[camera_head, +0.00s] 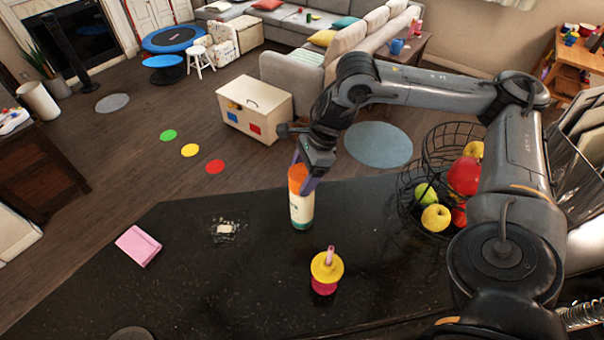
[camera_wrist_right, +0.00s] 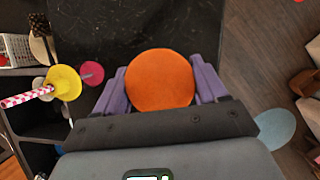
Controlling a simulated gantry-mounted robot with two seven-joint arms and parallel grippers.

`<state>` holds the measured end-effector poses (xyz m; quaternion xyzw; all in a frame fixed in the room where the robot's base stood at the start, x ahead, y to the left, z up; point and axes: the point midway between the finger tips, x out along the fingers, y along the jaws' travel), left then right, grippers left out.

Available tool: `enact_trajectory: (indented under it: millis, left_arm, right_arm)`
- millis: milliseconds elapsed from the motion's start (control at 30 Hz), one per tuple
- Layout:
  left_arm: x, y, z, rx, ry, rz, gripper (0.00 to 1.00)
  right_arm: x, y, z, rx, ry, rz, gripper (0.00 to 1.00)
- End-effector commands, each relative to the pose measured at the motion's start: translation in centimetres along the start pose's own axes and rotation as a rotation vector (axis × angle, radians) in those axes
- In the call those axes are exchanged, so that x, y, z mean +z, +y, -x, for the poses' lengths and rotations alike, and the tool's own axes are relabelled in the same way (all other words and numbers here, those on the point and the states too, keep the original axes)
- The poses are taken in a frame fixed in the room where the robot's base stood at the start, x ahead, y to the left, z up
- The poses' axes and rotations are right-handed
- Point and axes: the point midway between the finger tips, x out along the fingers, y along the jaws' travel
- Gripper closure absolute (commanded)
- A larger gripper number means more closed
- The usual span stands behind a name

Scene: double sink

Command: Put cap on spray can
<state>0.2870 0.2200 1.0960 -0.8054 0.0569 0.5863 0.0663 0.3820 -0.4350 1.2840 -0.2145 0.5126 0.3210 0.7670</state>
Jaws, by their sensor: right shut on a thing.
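The spray can (camera_head: 301,210) stands upright on the dark counter, with a cream body and an orange band. The orange cap (camera_head: 297,174) is at its top, in line with the can; from here I cannot tell whether it is fully seated. My right gripper (camera_head: 304,180) comes down from above and behind, with its purple fingers shut on the cap. In the right wrist view the cap (camera_wrist_right: 160,80) is a round orange disc between the two purple fingers, and it hides the can below. My left gripper is not in view.
A yellow-lidded cup with a straw (camera_head: 325,270) stands in front of the can. A pink cloth (camera_head: 138,246) and a small sponge-like item (camera_head: 225,229) lie to the left. A wire fruit basket (camera_head: 408,190) stands right. Counter between them is clear.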

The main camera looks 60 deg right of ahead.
Motion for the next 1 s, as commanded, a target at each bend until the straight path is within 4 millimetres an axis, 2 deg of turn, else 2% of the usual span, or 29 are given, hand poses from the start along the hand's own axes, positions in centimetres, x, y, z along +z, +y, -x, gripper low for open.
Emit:
enact_trajectory:
  millis: [933, 967, 1000]
  left_arm:
    - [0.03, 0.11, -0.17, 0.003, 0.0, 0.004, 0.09]
    - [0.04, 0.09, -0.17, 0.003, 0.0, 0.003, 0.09]
    - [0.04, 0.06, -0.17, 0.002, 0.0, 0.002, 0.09]
  right_arm:
    - [-0.01, -0.01, -0.01, 0.0, 0.0, 0.0, 0.57]
    - [-0.01, -0.01, -0.01, 0.0, 0.0, 0.0, 0.27]
    - [-0.01, -0.01, 0.0, 0.0, 0.0, 0.0, 0.21]
